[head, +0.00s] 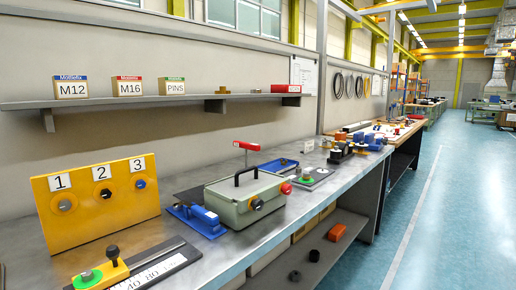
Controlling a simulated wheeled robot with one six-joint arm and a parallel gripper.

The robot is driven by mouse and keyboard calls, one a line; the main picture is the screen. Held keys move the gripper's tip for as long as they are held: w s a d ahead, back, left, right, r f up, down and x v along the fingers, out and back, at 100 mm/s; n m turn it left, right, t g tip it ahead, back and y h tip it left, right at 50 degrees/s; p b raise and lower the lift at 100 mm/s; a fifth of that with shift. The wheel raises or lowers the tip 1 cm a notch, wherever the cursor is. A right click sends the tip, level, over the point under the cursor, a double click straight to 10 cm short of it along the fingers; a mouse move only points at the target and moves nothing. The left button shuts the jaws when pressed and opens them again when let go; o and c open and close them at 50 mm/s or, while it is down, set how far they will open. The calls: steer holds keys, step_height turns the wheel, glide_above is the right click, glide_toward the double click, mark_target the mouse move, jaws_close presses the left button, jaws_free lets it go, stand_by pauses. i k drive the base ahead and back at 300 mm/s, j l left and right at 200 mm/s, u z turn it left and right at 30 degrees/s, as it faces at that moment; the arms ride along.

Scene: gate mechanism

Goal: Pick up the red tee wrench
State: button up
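A red tee-shaped handle (246,145), which looks like the red tee wrench, shows in the head view near the middle of the bench. Its crossbar is up and roughly level, with a short stem below it. The lower end is hidden behind the grey-green case (245,200), so I cannot tell what it stands in. My gripper is not in view.
The workbench (305,205) also holds a yellow panel numbered 1 to 3 (97,203), a blue fixture (196,219), a blue tray (279,166) and a yellow slide with a scale (100,276). A shelf (150,102) runs above. The blue floor (440,210) at right is clear.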

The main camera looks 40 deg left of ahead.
mark_target(246, 146)
steer(key=i+u, duration=0.4)
steer(key=i+l+u, duration=0.2)
steer(key=u, duration=0.2)
steer(key=i+l+u, duration=0.6)
steer(key=u, duration=0.15)
